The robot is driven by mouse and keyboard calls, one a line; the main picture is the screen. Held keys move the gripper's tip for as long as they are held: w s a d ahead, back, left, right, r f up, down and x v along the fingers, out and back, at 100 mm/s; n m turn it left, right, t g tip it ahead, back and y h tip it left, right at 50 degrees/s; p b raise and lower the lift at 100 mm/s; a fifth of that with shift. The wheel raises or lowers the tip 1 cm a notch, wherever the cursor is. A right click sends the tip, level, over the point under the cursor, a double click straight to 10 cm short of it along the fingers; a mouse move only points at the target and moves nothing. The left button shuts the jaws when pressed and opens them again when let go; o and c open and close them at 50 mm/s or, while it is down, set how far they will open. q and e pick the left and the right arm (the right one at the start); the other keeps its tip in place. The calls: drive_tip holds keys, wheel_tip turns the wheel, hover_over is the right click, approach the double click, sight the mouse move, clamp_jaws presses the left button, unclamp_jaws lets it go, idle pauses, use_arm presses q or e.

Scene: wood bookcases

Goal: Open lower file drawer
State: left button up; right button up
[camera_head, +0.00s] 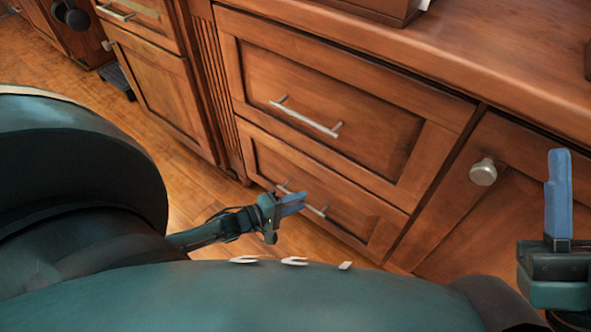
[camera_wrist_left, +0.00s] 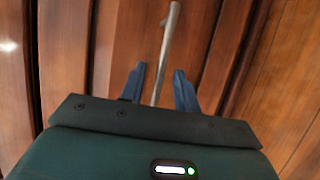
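The lower file drawer (camera_head: 345,215) is a brown wood front with a raised frame, and it looks closed. Its silver bar handle (camera_head: 317,210) is partly hidden by my left gripper (camera_head: 292,202). In the left wrist view the handle (camera_wrist_left: 168,45) runs between the two blue fingers of my left gripper (camera_wrist_left: 160,72). The fingers are spread on either side of the bar, with a visible gap to it. My right gripper (camera_head: 559,195) stands at the right edge of the head view, its blue fingers pointing up and seen nearly edge-on.
The upper drawer (camera_head: 350,105) with its own bar handle (camera_head: 305,118) is closed above. A cabinet door (camera_head: 500,205) with a round knob (camera_head: 483,172) is to the right. Wood floor (camera_head: 205,200) lies open in front of the cabinets on the left.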

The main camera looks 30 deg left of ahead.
use_arm(q)
clamp_jaws()
idle(0.6)
